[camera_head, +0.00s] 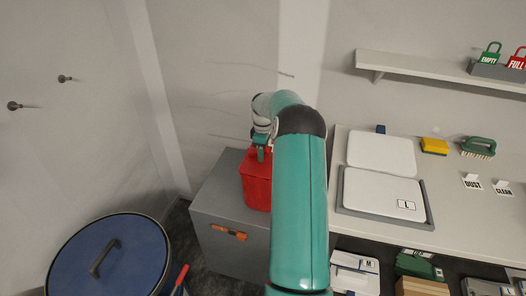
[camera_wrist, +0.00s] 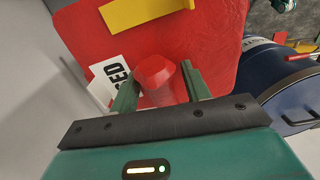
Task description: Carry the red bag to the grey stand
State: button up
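The red bag (camera_head: 257,186) is upright at the top of the grey stand (camera_head: 212,205), a box-shaped block in the head view. Whether its base rests on the stand or hangs just above it cannot be told. My gripper (camera_head: 261,153) is above the bag, pointing down at its top. In the wrist view, the bag (camera_wrist: 215,45) fills the upper middle, with a yellow strip and a white tag ending in "ED". The fingers of my gripper (camera_wrist: 158,92) lie close on both sides of the bag's red knob and appear shut on it. My arm hides the bag's right side.
A blue lidded drum (camera_head: 112,255) stands at the lower left. The bench (camera_head: 450,215) at right carries white lids, a yellow sponge (camera_head: 434,146) and a green brush (camera_head: 478,147). A wall shelf (camera_head: 430,70) is above it. An orange item (camera_head: 228,232) is on the stand's front.

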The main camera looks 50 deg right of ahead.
notch_tip(320, 180, up, 12)
jog(key=s+a+r+m+t+h, duration=0.1)
jog(key=a+r, duration=0.7)
jog(key=a, duration=0.6)
jog(key=s+a+r+m+t+h, duration=0.1)
jog(key=s+a+r, duration=0.1)
jog(key=a+r, duration=0.8)
jog(key=s+a+f+m+t+y, duration=0.1)
jog(key=s+a+f, duration=0.1)
jog(key=s+a, duration=0.8)
jog(key=s+a+f+m+t+y, duration=0.1)
jog(key=s+a+f+m+t, duration=0.1)
jog(key=s+a, duration=0.9)
jog(key=shift+a+f+t, duration=0.3)
jog(key=shift+a+f, duration=0.5)
jog(key=shift+a, duration=0.2)
